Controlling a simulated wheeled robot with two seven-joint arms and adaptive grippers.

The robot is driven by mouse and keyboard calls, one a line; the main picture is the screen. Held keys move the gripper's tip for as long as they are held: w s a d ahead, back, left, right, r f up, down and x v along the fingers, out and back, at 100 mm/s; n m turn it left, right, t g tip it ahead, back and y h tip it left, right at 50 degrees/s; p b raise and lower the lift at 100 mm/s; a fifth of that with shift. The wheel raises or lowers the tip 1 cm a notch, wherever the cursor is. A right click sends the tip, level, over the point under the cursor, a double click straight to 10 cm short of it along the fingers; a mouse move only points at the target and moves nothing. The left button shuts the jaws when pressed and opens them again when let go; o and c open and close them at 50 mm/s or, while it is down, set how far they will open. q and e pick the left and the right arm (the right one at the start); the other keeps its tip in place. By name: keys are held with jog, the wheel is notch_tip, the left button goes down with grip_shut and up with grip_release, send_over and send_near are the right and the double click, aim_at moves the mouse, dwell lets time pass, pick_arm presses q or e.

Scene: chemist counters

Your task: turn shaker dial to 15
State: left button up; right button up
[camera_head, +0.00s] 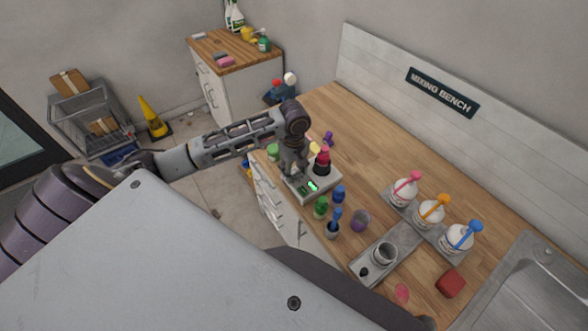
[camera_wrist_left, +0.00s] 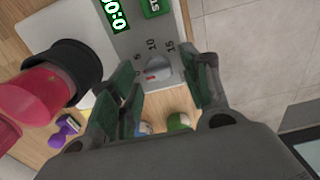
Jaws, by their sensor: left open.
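The shaker (camera_head: 325,189) is a light grey box at the near left edge of the wooden bench, with a green lit display (camera_wrist_left: 116,14). Its round grey dial (camera_wrist_left: 160,68) shows in the left wrist view, with the marks 0, 5, 10 and 15 around it. A red mark on the dial's left side points toward the 0. My left gripper (camera_head: 294,176) is over the shaker, hiding the dial in the head view. In the wrist view its open fingers (camera_wrist_left: 166,76) are on either side of the dial; I cannot tell whether they touch it. My right gripper is out of view.
A red-pink bottle (camera_wrist_left: 35,100) in a black holder (camera_wrist_left: 76,68) stands on the shaker, close to the left finger. Green (camera_head: 321,207) and blue (camera_head: 338,194) items and a purple cup (camera_head: 360,220) stand nearby.

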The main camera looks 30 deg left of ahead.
pick_arm(q)
jog(key=shift+c, duration=0.5)
jog(key=c, duration=0.9)
jog(key=shift+c, duration=0.2)
